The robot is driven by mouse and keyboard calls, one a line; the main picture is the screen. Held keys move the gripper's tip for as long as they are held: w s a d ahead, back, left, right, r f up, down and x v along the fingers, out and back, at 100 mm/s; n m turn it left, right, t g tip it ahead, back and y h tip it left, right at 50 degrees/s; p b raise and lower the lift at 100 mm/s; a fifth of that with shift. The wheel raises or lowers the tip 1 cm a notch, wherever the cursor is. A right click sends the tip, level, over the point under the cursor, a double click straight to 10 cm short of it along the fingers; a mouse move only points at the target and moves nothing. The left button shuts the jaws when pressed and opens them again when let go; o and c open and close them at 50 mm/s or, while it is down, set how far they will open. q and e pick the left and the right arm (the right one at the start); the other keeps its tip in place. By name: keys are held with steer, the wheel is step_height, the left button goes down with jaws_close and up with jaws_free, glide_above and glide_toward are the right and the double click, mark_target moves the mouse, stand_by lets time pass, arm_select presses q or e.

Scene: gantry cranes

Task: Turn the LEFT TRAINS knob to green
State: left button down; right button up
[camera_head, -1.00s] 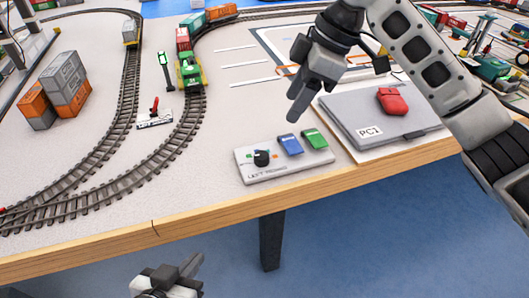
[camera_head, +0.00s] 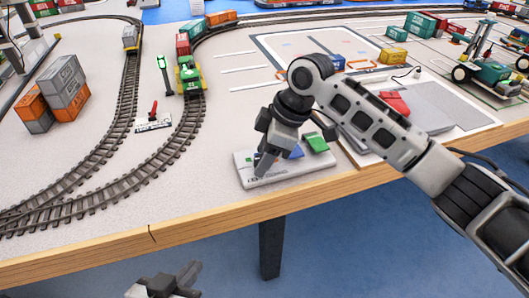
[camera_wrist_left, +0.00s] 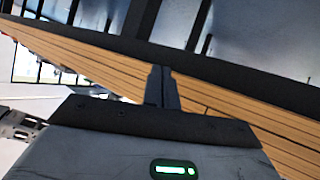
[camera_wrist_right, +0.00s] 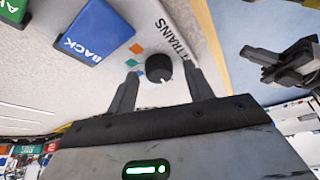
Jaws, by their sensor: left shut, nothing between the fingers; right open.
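The light grey control panel (camera_head: 308,168) lies near the table's front edge. In the right wrist view, its black round knob (camera_wrist_right: 158,68) shows beside lettering that ends in "TRAINS", with small orange, teal and green marks along one side. My right gripper (camera_head: 263,166) is over the panel, fingers pointing down. The right wrist view shows its two open fingers (camera_wrist_right: 163,88), one on each side of the knob; I cannot tell whether they touch it. The gripper hides the knob in the head view. My left gripper (camera_head: 190,275) is shut and empty, below the table's front edge.
A blue BACK button (camera_wrist_right: 95,42) and a green button (camera_head: 317,142) sit on the same panel. Curved train track (camera_head: 150,172) lies to the left.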

steer(key=c, duration=1)
steer(key=shift+o, duration=0.2)
steer(key=shift+r+p, duration=0.1)
steer(key=shift+p, duration=0.25)
